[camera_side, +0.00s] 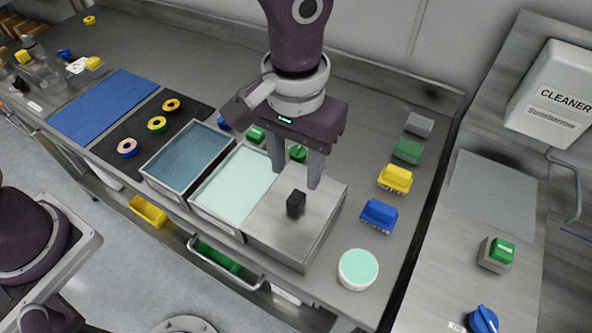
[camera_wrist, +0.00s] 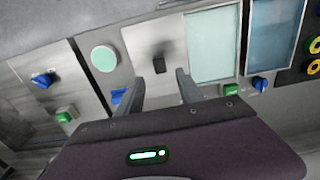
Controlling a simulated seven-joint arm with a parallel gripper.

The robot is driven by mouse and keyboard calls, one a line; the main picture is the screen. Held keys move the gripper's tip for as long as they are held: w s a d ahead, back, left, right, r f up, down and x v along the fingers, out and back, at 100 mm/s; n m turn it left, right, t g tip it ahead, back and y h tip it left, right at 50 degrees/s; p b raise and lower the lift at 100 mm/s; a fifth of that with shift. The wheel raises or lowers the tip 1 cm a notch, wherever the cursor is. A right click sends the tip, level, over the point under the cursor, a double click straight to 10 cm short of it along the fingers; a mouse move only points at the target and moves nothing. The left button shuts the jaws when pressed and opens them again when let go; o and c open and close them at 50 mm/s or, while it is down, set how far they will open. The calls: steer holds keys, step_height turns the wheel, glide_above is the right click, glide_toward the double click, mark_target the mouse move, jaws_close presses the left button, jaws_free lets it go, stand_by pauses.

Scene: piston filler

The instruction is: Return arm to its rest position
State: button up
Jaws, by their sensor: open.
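My gripper (camera_side: 296,178) is open and empty, pointing down above the metal box lid (camera_side: 308,236). A black knob (camera_side: 295,203) stands upright on that lid, a little below and in front of the fingers in the side view. In the wrist view my gripper (camera_wrist: 160,92) shows two spread fingers with a gap between them. The black knob (camera_wrist: 159,64) lies beyond the fingertips there, apart from them.
Left of the lid are a pale green tray (camera_side: 213,225) and a blue-grey tray (camera_side: 161,190). A round white tub (camera_side: 358,269) stands at front right. Coloured brushes, including a blue one (camera_side: 379,215) and a yellow one (camera_side: 395,178), line the right. A cleaner dispenser (camera_side: 553,95) hangs at far right.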

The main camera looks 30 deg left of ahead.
steer(key=s+a+r+t+h, duration=0.1)
steer(key=s+a+r+t, duration=0.15)
steer(key=a+r, duration=1.05)
steer(key=s+a+t+y, duration=0.1)
steer(key=s+a+t, duration=0.2)
steer(key=s+a, duration=0.8)
steer(key=shift+s+a+f, duration=0.2)
steer(key=shift+s, duration=0.55)
